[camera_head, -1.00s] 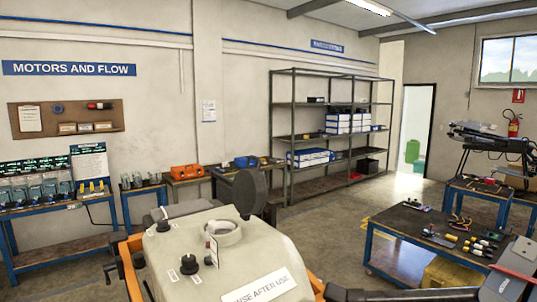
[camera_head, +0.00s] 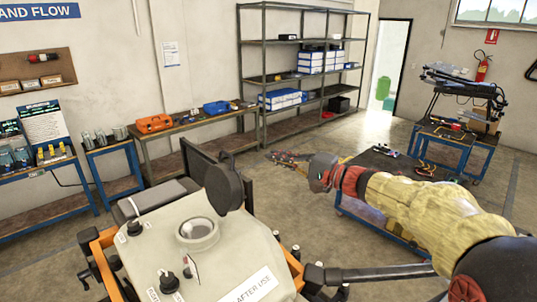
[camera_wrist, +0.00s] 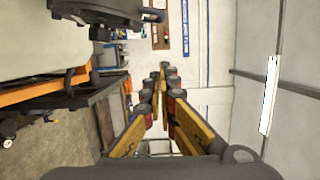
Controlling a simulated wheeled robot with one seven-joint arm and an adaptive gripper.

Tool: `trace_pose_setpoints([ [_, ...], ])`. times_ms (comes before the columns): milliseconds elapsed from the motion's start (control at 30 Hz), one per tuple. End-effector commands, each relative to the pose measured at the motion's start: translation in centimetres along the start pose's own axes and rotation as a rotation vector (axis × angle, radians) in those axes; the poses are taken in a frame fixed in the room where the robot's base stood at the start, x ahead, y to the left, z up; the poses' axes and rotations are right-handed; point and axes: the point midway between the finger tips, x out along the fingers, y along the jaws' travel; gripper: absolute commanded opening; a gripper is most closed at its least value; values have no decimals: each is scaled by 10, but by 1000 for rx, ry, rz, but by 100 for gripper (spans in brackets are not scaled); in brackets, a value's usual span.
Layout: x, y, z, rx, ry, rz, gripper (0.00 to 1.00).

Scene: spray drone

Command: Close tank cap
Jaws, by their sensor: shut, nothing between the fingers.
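The cream tank (camera_head: 150,265) stands low in the head view, with its round filler neck (camera_head: 198,232) uncovered. The dark round tank cap (camera_head: 224,187) stands upright behind and right of the neck, swung open. My gripper (camera_head: 272,155) reaches in from the right, to the right of the cap and clear of it. Its fingers are shut and empty, converging in the wrist view (camera_wrist: 163,72). The wrist view also shows part of the tank (camera_wrist: 45,35) at left. A dark round part at its top may be the cap; I cannot tell.
An orange frame (camera_head: 104,242) surrounds the tank. A tool bench (camera_head: 372,160) stands behind my arm at right. Wall benches hold an orange case (camera_head: 155,124) and a blue case (camera_head: 216,107). Shelving (camera_head: 240,70) stands at the back. Space just above the cap looks clear.

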Motion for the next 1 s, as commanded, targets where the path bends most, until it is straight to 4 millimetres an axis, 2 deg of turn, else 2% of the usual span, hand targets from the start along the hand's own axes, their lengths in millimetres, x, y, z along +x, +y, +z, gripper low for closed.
trace_pose_setpoints([
  [400, 82, -2, 2, 0, -4, 2, 0],
  [533, 86, -3, 21, 0, -3, 3, 0],
  [700, 89, -1, 36, 0, -2, 2, 0],
  [1000, 90, 0, 40, -1, -1, 2, 0],
])
